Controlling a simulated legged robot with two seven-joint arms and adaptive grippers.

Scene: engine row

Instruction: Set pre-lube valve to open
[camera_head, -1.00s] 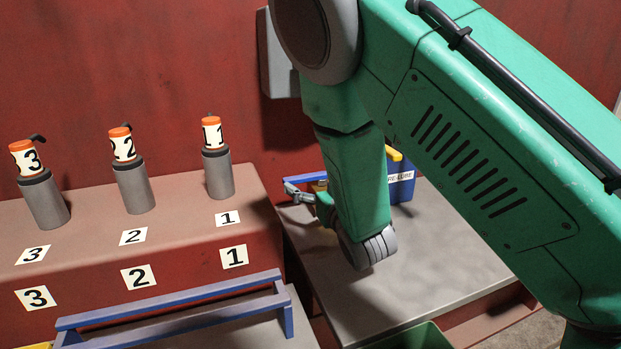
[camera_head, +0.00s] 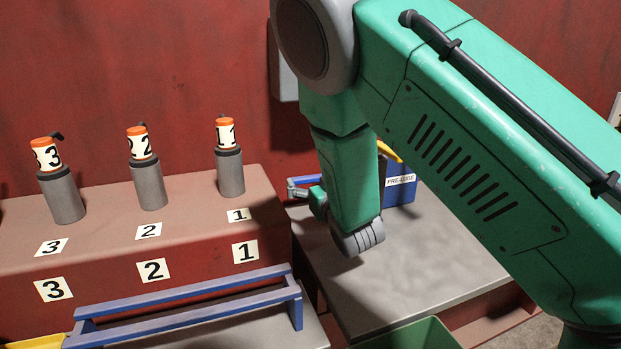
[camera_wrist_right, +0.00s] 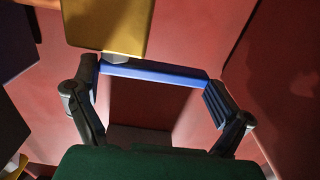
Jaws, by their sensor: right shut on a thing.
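The pre-lube valve is a blue box (camera_head: 399,188) with a white PRE-LUBE label, on the grey bench behind my right arm. A yellow lever (camera_head: 388,152) shows slanted at its top; my arm hides much of it. In the right wrist view a yellow block (camera_wrist_right: 112,24) meets the left end of a blue bar (camera_wrist_right: 152,73). My right gripper (camera_head: 297,188) is left of my forearm, beside the blue bar. In the wrist view its fingers (camera_wrist_right: 155,82) bracket the bar's two ends and appear shut on it. My left gripper is not in view.
Three grey cylinders with orange tops, numbered 3 (camera_head: 61,195), 2 (camera_head: 148,184) and 1 (camera_head: 230,172), stand on a red ledge (camera_head: 110,205). A blue rail (camera_head: 190,312) runs in front. The grey bench (camera_head: 400,270) is clear in front of my arm; a green bin (camera_head: 425,335) is nearer.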

